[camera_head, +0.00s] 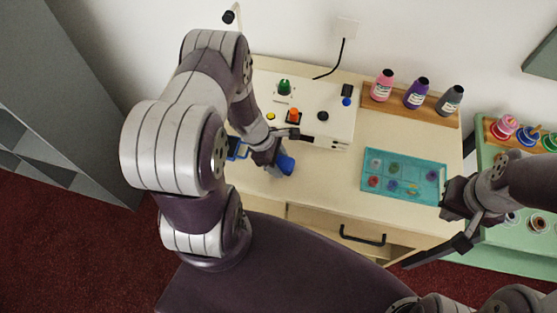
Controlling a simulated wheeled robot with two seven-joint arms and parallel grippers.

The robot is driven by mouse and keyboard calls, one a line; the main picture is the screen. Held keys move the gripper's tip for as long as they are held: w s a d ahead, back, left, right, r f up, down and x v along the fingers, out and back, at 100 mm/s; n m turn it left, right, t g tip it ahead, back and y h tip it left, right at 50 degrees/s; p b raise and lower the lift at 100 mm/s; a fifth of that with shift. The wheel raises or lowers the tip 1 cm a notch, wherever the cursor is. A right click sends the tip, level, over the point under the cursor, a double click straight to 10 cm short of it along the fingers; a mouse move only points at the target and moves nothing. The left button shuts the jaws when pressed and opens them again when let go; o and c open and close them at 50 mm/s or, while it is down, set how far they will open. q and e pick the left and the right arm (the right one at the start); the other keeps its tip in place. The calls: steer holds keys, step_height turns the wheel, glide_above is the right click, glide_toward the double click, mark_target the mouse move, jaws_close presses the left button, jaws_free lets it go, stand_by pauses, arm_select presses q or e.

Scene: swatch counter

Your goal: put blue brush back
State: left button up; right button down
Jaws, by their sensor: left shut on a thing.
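My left gripper (273,158) reaches over the left part of the counter, low over its front area. It is shut on a blue thing (286,164), partly hidden by the fingers; I cannot tell from its shape whether it is the blue brush. In the rack at the right, a blue pot (527,136) stands between a pink pot (503,127) and a green pot (550,142). My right gripper (432,248) hangs by the counter's right front corner, and its jaw opening is unclear.
A white machine (318,97) with coloured knobs stands at the back. Pink, purple and grey bottles line a wooden strip (410,107). A teal tray (405,157) with coloured spots lies at the right. A drawer with a black handle (362,238) is below. Bare counter (325,180) lies between gripper and tray.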

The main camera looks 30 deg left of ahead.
arm_select(q)
steer(key=shift+f, duration=0.25)
steer(key=o, duration=1.1)
steer(key=shift+d+r, duration=0.1)
steer(key=shift+r, duration=0.05)
